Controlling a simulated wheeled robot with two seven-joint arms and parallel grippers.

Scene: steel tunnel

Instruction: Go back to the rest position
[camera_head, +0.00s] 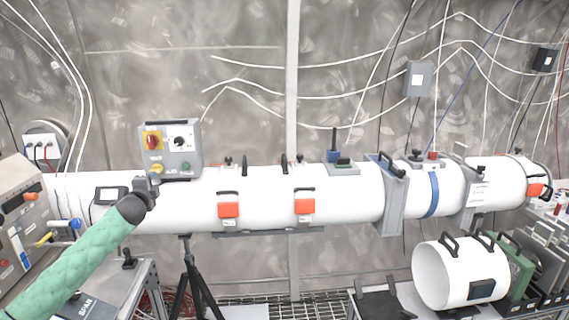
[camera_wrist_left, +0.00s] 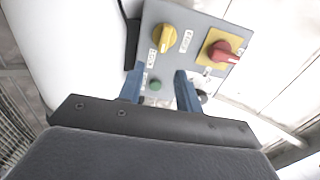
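My left gripper (camera_head: 154,180) is at the lower left of the grey control box (camera_head: 165,130), on the end of my green-sleeved arm. In the left wrist view its two blue fingers (camera_wrist_left: 160,82) stand apart, with no object held between them. The box face (camera_wrist_left: 190,25) lies just beyond the fingertips; I cannot tell whether they touch it. A yellow knob (camera_wrist_left: 164,38) and a red knob on a yellow plate (camera_wrist_left: 222,50) show there. A green button (camera_wrist_left: 155,86) shows between the fingers. A dark knob (camera_wrist_left: 201,96) is partly hidden by the right finger. My right gripper is out of view.
A long white pipe (camera_head: 340,193) with orange-red latches (camera_head: 229,207) runs across behind the gripper. A bench with instruments (camera_head: 25,215) stands at the left. A black tripod (camera_head: 192,270) is below the pipe. A loose white pipe section (camera_head: 435,277) lies at the lower right.

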